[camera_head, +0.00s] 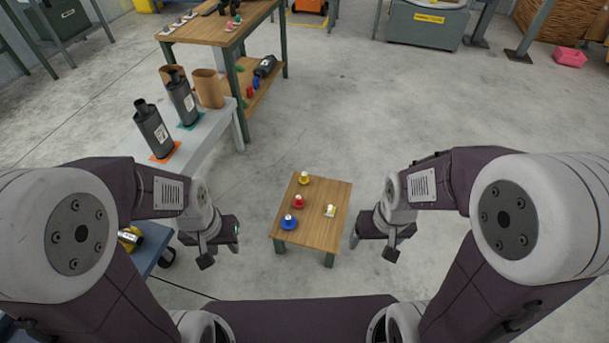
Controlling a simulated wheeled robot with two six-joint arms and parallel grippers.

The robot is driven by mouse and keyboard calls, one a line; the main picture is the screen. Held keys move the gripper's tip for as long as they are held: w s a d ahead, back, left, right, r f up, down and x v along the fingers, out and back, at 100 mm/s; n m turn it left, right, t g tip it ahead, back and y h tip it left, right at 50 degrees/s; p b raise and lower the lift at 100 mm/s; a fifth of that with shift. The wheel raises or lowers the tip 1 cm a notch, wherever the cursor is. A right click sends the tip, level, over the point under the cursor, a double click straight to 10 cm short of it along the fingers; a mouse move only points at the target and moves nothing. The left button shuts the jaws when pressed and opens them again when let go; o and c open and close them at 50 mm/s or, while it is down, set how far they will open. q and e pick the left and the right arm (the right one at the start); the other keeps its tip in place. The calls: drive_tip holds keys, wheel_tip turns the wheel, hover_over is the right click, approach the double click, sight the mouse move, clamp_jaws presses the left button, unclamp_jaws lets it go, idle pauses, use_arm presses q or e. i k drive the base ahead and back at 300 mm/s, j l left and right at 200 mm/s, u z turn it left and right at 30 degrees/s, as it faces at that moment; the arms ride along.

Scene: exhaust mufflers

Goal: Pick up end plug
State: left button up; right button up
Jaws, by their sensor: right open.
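A small low wooden table (323,232) stands on the floor between my two arms. Three round plug-like pieces sit along its left side: a yellow one (304,178) at the back, a red one (298,202) in the middle and a blue one (289,222) at the front. A small white and yellow piece (330,210) lies to their right. I cannot tell which piece is the end plug. My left gripper (220,251) is open and empty, left of the table. My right gripper (372,248) is open and empty, right of the table.
A grey bench (213,129) at the left carries black mufflers (153,130) on coloured mats and brown cylinders (208,88). A taller wooden workbench (205,27) with a lower shelf stands behind it. A blue surface (150,250) is beside my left arm. The floor right of the table is clear.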

sight(299, 202)
drive_tip(key=u, duration=2.65)
drive_tip(key=z, duration=2.65)
drive_tip(key=i+j+u, duration=0.35)
drive_tip(key=i+j, duration=0.65)
drive_tip(key=i, duration=0.05)
